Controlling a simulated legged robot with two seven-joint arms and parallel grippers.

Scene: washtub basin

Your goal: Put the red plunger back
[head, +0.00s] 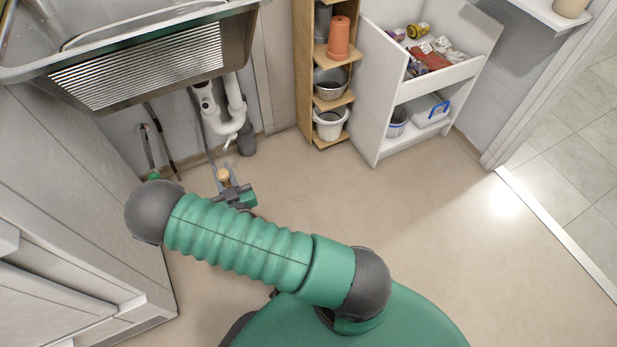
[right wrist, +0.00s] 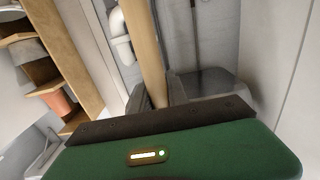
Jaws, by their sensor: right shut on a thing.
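My right gripper (head: 227,181) is in the head view, low in front of the basin's drain pipes and largely behind my own green arm. It is shut on a light wooden handle (head: 224,174), whose end shows between the fingers. In the right wrist view the handle (right wrist: 145,45) stands up between the two dark fingers (right wrist: 157,93). No red plunger cup shows in either view, so I cannot confirm what the handle belongs to. My left gripper is not in view.
A metal washtub (head: 150,65) hangs above white drain pipes (head: 232,115). A dark grey cylinder (head: 246,140) stands by the wall. A wooden shelf (head: 303,75) with pots and a white cabinet (head: 375,90) stand at the back. The floor (head: 440,230) at right is clear.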

